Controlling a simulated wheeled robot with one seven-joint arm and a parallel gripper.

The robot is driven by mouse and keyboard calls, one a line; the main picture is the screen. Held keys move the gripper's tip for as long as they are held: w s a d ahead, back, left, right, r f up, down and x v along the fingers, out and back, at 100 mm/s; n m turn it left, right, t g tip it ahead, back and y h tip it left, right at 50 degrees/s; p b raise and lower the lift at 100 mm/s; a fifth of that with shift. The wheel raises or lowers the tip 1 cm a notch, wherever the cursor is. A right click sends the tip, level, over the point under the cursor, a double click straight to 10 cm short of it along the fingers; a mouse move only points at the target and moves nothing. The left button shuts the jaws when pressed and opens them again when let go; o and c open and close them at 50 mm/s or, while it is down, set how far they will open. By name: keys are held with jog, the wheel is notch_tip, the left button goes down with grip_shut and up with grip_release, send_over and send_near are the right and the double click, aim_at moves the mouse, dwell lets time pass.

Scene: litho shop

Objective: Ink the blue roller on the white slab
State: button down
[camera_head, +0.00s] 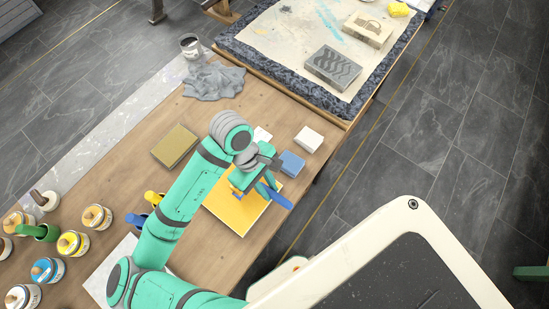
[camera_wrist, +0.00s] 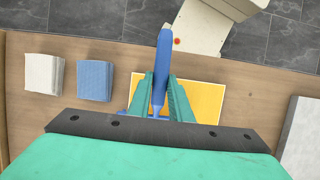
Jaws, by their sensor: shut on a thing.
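My gripper (camera_head: 264,184) is shut on the blue roller (camera_head: 277,197) by its handle, which slants between the fingers. In the wrist view the blue handle (camera_wrist: 161,65) points up the picture between my green fingers (camera_wrist: 162,95); the roller's lower end is mostly hidden by my gripper. The gripper is over a yellow rectangle with a pale border (camera_head: 230,213), also seen in the wrist view (camera_wrist: 208,105). Whether the roller touches it I cannot tell. A whitish slab (camera_head: 101,281) lies at the bench's lower left, partly behind my arm; a pale slab edge (camera_wrist: 303,140) shows at the wrist view's right.
A blue pad (camera_head: 292,164) and a white pad (camera_head: 308,139) lie near the bench edge. A tan block (camera_head: 174,146), grey cloth (camera_head: 214,80) and cup (camera_head: 191,46) lie farther back. Several ink cans (camera_head: 97,217) crowd the left. A press bed (camera_head: 266,62) stands behind.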

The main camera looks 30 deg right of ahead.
jog(key=w, duration=0.1)
jog(key=w+a, duration=0.1)
jog(key=w, duration=0.1)
jog(key=shift+a, duration=0.25)
jog(key=shift+w+a, duration=0.45)
jog(key=shift+w, duration=1.15)
jog(key=shift+w+a, duration=0.5)
jog(key=shift+w, duration=1.1)
jog(key=shift+w+a, duration=0.45)
jog(key=shift+w, duration=1.15)
jog(key=shift+w+a, duration=0.35)
jog(key=shift+w, duration=0.2)
jog(key=shift+w+a, duration=0.3)
jog(key=shift+w, duration=0.2)
jog(key=shift+d+r, duration=0.1)
notch_tip(320, 180, up, 3)
jog(key=shift+f, duration=0.15)
jog(key=shift+w, duration=0.1)
